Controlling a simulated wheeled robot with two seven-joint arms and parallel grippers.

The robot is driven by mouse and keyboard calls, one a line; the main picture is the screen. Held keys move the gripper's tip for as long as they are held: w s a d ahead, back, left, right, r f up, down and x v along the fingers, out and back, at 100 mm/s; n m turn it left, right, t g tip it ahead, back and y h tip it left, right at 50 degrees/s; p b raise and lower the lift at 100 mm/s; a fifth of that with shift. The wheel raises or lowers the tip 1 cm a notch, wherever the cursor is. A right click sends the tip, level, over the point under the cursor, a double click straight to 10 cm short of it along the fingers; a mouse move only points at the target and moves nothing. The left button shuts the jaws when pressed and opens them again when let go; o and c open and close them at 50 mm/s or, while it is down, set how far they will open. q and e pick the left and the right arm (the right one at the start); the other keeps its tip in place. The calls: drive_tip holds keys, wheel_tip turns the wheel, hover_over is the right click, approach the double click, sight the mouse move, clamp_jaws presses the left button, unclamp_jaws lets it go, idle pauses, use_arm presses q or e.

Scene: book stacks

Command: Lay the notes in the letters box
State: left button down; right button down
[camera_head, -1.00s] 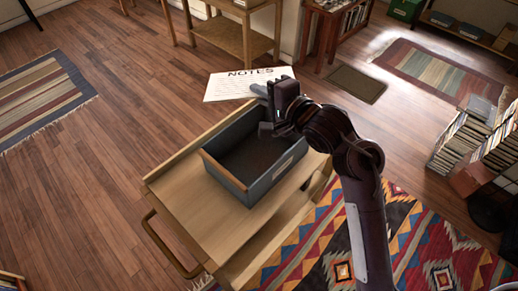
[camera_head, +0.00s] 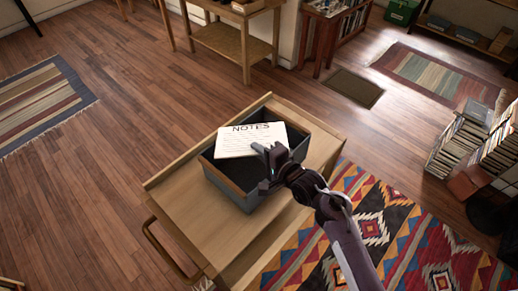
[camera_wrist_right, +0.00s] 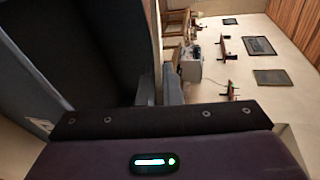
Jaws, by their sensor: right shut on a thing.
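The notes (camera_head: 245,142) are a white sheet headed "NOTES", seen in the head view above the far part of the open box. My right gripper (camera_head: 265,153) is shut on the sheet near its lower right edge. In the right wrist view the dark box (camera_wrist_right: 85,45) fills the left side. My left gripper is out of view.
The cart top (camera_head: 185,212) has bare wood around the box and a raised ledge at the back left. A patterned rug (camera_head: 400,240) lies to the right on the floor. Stacks of books (camera_head: 460,140) stand at the far right. A wooden table (camera_head: 245,35) is at the back.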

drive_tip(key=shift+f, duration=0.25)
drive_tip(key=shift+f, duration=0.35)
drive_tip(key=c, duration=1.6)
unclamp_jaws()
drive_tip(key=shift+r, duration=0.3)
drive_tip(key=b+v, duration=0.1)
drive_tip(key=v, duration=1.1)
drive_tip(key=shift+r+b, duration=0.35)
